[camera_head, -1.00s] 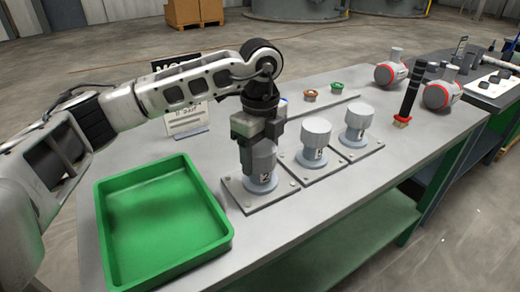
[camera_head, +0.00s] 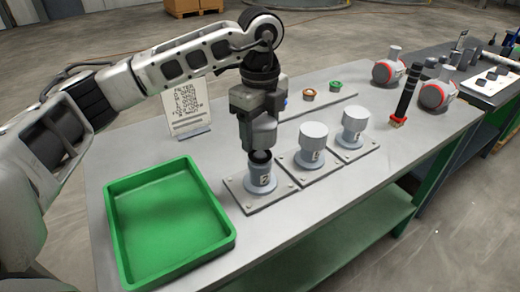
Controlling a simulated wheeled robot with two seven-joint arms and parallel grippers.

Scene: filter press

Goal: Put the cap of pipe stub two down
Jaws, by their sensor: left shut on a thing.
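Pipe stub two (camera_head: 263,184), a short grey pipe marked "2" on a square plate, stands on the workbench. Its dark open top shows. My left gripper (camera_head: 260,118) is directly above it, shut on the grey cap (camera_head: 263,137). The cap is upright and slightly above the stub's mouth; its upper part is hidden by the fingers. My right gripper is not in view.
A green tray (camera_head: 190,262), empty, lies on the bench (camera_head: 168,142) to the left of the stub. Two other capped stubs (camera_head: 311,146) (camera_head: 354,124) stand close to the right. A sign (camera_head: 186,108) stands behind. A black-handled brush (camera_head: 406,97) is farther right.

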